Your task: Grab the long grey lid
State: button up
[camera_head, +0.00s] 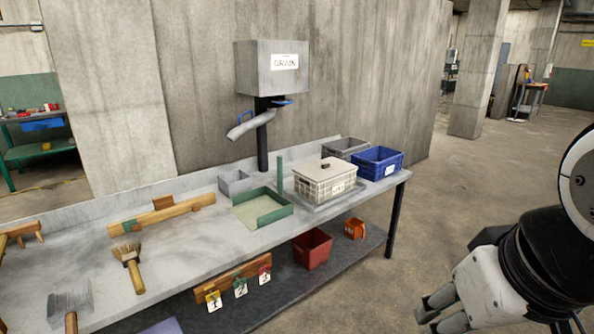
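A pale, flat lid (327,171) with a small dark knob lies on a cream lattice-sided crate (333,190) towards the right end of the workbench. It looks off-white to light grey, and it is the only lid I can make out. My gripper (432,316) is at the lower right, in front of the bench and well apart from the lid. Its two fingertips look spread, with nothing visible between them. Part of it is cut off by the bottom edge of the picture.
The crate stands in a shallow grey tray (350,204). A blue bin (379,166) and a grey bin (346,147) are close on its right and behind. A green-edged tray (264,220) with a post is left. A metal hopper (272,68) hangs above. Floor at right is clear.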

aim_at(319, 172)
jog(key=i+z, duration=0.45)
jog(key=i, duration=2.95)
jog(key=l, duration=0.1)
